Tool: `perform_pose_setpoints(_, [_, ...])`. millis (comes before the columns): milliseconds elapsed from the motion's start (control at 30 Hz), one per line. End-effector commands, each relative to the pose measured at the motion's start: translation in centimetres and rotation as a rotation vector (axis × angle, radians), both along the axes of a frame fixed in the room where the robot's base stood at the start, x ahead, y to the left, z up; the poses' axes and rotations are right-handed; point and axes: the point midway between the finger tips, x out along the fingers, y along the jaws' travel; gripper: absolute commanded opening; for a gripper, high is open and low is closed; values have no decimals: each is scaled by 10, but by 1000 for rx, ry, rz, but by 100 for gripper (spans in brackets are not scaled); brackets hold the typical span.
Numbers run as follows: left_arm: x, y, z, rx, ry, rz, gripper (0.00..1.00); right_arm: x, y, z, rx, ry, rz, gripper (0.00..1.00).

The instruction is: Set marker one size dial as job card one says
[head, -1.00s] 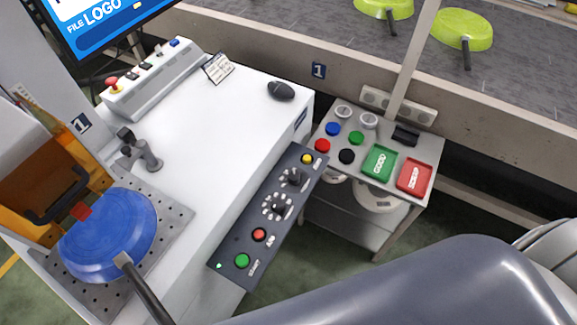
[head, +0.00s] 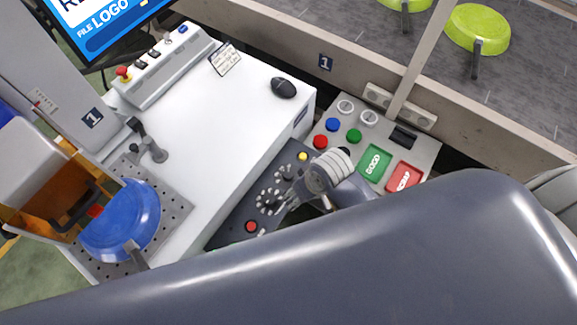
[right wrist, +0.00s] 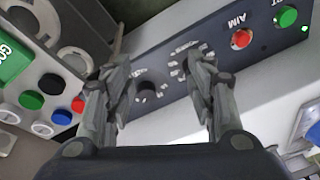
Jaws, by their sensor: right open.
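The dark marker panel (head: 232,222) runs along the right edge of the white bench and carries two dials with white scale marks. One dial (right wrist: 146,92) shows between the fingers; the other (right wrist: 182,62) is partly hidden by the right-hand finger. A small printed card (head: 225,59) stands on the bench, its text too small to read. My left gripper is out of view.
A blue pan (head: 118,220) sits on the perforated plate at left. A button console (head: 348,107) with green and red trays stands right of the panel. A mouse (head: 283,88) lies on the bench. Lime pans (head: 478,28) are on the conveyor behind. My arm covers the foreground.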

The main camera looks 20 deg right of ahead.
Motion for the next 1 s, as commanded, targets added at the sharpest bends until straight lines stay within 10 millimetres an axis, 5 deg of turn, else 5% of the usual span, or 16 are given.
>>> perform_pose_setpoints(367, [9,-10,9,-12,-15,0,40,51,24,12,-13,88,21,50])
perform_pose_setpoints(633, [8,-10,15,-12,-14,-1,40,97,11,25,-103,176,-26,50])
perform_pose_setpoints(833, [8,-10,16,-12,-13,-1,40,110,1,28,-141,205,-57,50])
perform_pose_setpoints(1000, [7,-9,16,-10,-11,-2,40,110,1,12,-143,210,-60,50])
